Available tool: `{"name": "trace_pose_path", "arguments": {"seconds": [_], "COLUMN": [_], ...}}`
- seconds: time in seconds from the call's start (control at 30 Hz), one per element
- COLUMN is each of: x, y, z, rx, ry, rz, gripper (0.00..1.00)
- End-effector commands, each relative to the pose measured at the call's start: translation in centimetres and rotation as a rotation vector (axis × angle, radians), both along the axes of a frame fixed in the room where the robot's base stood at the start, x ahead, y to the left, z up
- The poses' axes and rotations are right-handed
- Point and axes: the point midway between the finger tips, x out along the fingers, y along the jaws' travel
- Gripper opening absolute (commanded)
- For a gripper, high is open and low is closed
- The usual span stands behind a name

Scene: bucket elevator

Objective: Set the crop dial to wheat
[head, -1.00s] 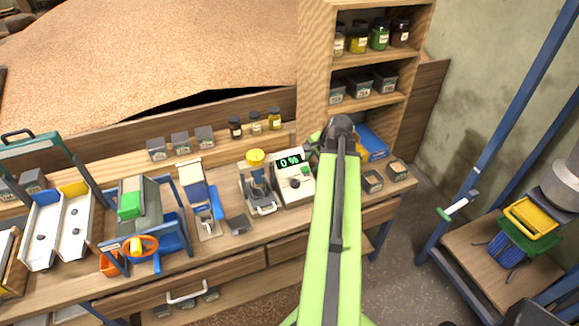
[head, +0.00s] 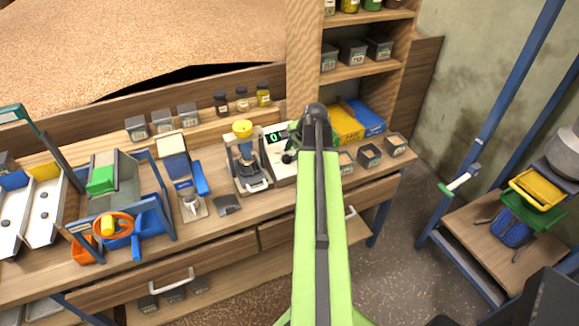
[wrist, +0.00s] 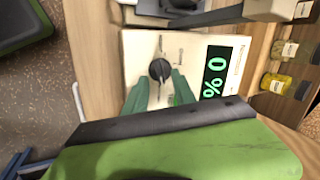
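The crop dial (wrist: 160,70) is a dark round knob on the cream face of a meter (wrist: 140,50). Small labels surround the knob, too small to read, and I cannot tell which crop it is set to. The meter's green display (wrist: 214,72) reads 0 %. In the head view the meter (head: 282,172) stands on the bench, partly hidden by my arm. My gripper (wrist: 160,82) has its two green fingers apart, with the dial between or just beyond the tips. Contact cannot be told. In the head view the fingers are mostly hidden.
Jars (head: 242,98) line the ledge behind.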

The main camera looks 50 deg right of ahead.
Motion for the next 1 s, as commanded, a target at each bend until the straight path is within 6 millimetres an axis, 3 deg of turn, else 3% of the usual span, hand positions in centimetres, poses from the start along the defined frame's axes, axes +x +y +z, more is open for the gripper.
{"name": "trace_pose_path", "arguments": {"seconds": [0.03,0.1,0.4,0.67,1.0], "x": [0.53,0.89,1.15,1.17,1.18], "y": [-0.12,-0.15,-0.07,-0.03,0.0], "z": [-1.74,-2.32,-2.26,-2.26,-2.27], "rx": [0.0,0.0,0.0,0.0,-0.001], "ry": [0.0,0.0,0.0,0.0,0.001], "rz": [0.001,0.0,0.0,0.001,0.004], "gripper": [0.32,0.32,0.32,0.0,0.0]}}
